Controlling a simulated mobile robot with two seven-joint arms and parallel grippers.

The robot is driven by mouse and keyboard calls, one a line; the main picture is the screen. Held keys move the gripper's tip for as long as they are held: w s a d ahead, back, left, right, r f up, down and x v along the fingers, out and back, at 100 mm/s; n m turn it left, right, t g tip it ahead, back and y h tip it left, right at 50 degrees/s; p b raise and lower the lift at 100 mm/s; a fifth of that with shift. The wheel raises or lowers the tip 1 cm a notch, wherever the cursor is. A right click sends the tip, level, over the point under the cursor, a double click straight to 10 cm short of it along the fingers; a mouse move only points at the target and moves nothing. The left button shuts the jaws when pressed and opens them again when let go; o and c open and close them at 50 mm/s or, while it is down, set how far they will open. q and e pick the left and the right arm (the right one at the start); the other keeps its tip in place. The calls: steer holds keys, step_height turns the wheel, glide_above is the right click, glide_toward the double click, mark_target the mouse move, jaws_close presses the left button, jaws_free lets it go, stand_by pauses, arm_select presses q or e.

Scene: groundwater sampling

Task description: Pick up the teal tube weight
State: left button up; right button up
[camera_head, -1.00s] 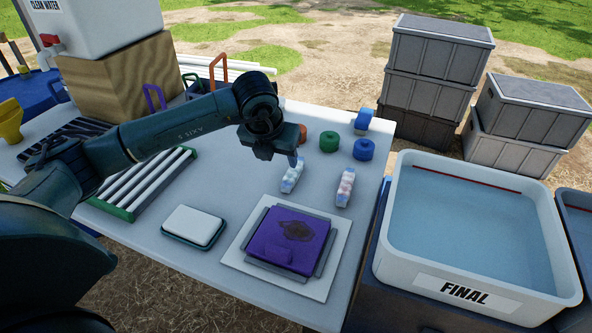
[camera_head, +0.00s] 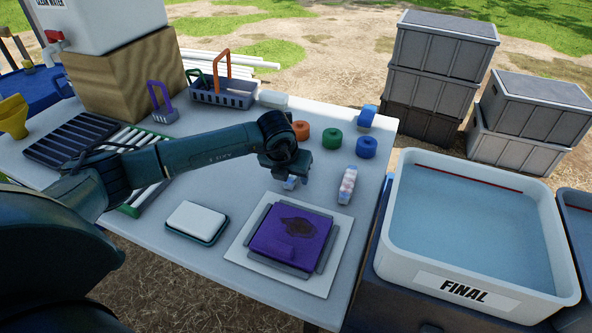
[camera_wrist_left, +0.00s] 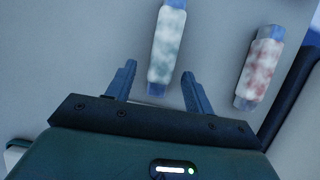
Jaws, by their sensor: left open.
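The teal tube weight, a whitish piece with teal blotches (camera_wrist_left: 167,45), lies on the table in the left wrist view. Its near end lies between the two blue fingers of my left gripper (camera_wrist_left: 159,70), with a gap visible on each side. In the head view my left gripper (camera_head: 291,178) is over the weight (camera_head: 291,184), hiding most of it. The left gripper is open and empty. A similar weight with red blotches (camera_wrist_left: 259,66) lies to the right, and it also shows in the head view (camera_head: 347,186). My right gripper is out of view.
Orange (camera_head: 301,131), green (camera_head: 331,140) and blue (camera_head: 366,147) round pieces stand behind the weights. A purple pad (camera_head: 290,238) on a white board and a white-topped tray (camera_head: 197,221) lie in front. The FINAL tub (camera_head: 480,281) stands right of the table.

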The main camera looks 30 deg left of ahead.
arm_select(q)
jaws_close()
stand_by(0.4)
